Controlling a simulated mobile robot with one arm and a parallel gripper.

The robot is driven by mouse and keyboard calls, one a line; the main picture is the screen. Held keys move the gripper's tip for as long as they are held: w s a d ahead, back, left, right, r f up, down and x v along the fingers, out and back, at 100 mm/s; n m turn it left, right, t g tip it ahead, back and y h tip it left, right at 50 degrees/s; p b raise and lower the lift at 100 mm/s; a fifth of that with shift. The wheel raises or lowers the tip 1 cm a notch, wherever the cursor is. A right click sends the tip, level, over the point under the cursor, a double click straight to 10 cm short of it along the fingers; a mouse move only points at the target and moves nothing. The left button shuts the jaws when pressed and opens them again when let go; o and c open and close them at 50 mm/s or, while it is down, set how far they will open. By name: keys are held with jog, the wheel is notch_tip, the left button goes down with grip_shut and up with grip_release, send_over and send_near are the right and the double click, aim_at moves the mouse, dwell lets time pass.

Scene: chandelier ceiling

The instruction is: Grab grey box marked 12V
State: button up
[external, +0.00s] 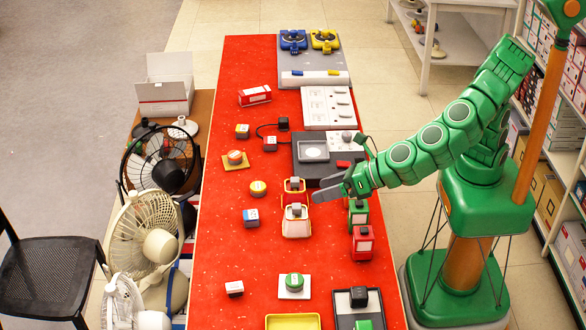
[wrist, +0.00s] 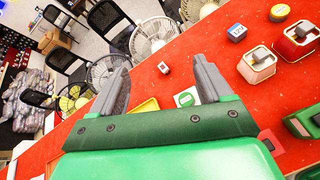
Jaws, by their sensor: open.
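A small grey-blue box (external: 250,217) with a pale label stands on the red table, left of the white-and-red appliances. It also shows at the top of the wrist view (wrist: 237,33). Its lettering is too small to read surely, so I cannot confirm 12V. My gripper (external: 320,190) is above the right half of the table, near the red-and-cream appliances, right of and apart from the box. In the wrist view my gripper (wrist: 160,80) has its two grey fingers spread wide with nothing between them.
Two appliances (external: 296,222) stand close under my gripper, with green and red boxes (external: 362,243) to the right. A round yellow item (external: 258,188) lies behind the grey-blue box. Fans (external: 150,240) line the left side. Red table around the box is clear.

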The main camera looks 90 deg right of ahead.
jog(key=w+d+f+m+g+y, duration=0.1)
jog(key=w+d+f+m+g, duration=0.5)
jog(key=m, duration=0.9)
jog(key=w+d+f+m+g+y, duration=0.1)
jog(key=w+d+f+m+g, duration=0.2)
jog(key=d+f+m+g, duration=0.8)
jog(key=w+d+r+m+t+y, duration=0.2)
jog(key=w+d+r+m+y, duration=0.45)
jog(key=r+m, duration=0.35)
jog(key=w+d+r+m+t+y, duration=0.1)
jog(key=w+d+r+m+y, duration=0.55)
jog(key=r+m, duration=0.35)
jog(key=m, duration=0.1)
send_near(250, 211)
jog(key=x, duration=0.3)
jog(key=shift+a, duration=0.25)
jog(key=shift+a+f, duration=0.35)
jog(key=shift+f, duration=0.05)
jog(key=shift+x, duration=3.5)
jog(key=shift+s+r, duration=0.15)
